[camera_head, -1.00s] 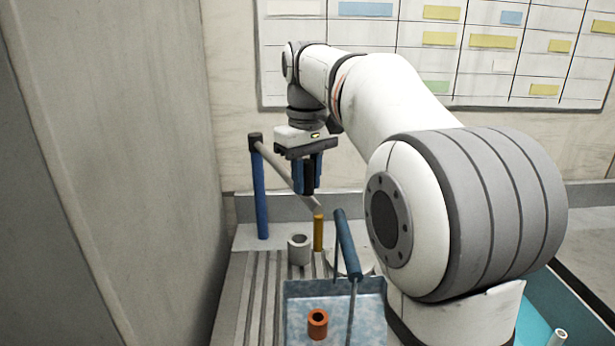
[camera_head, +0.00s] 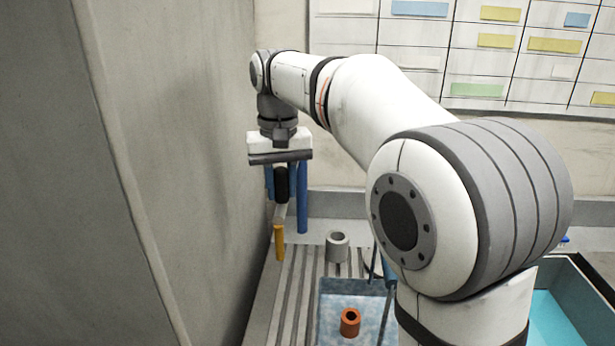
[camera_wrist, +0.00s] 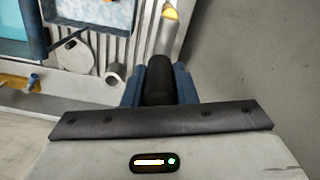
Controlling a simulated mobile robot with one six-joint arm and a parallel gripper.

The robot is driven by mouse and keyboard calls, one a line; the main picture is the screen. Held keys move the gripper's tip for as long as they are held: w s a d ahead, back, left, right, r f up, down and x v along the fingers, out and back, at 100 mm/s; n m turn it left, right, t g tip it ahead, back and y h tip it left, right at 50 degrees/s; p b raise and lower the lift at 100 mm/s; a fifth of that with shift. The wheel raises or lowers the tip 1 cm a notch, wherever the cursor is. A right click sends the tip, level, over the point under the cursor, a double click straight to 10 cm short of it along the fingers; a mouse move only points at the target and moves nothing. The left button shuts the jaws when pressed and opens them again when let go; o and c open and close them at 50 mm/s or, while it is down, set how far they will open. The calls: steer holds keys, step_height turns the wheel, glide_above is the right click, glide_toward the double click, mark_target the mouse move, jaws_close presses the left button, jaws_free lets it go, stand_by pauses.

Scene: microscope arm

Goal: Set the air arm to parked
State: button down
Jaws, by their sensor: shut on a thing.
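The air arm (camera_head: 280,212) is a pale grey tube with a black grip and a yellow tip (camera_head: 279,243) hanging down. In the wrist view the grey tube (camera_wrist: 165,40) runs up from the grip to the yellow tip (camera_wrist: 171,12).
A tall grey panel (camera_head: 180,150) stands close to the left of my gripper. A grey cup (camera_head: 337,247) is on the grooved bench (camera_head: 285,305). A blue tray (camera_head: 330,300) holds an orange ring (camera_head: 350,322). A teal bin (camera_head: 570,310) is at the right.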

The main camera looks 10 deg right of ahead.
steer(key=shift+a+r, duration=0.1)
steer(key=shift+a, duration=0.05)
steer(key=c, duration=1.6)
jaws_free()
steer(key=shift+o, duration=1.4)
steer(key=shift+a, duration=0.2)
steer(key=shift+o, duration=0.8)
steer(key=shift+d, duration=0.15)
step_height(320, 180, up, 8)
steer(key=shift+f, duration=0.15)
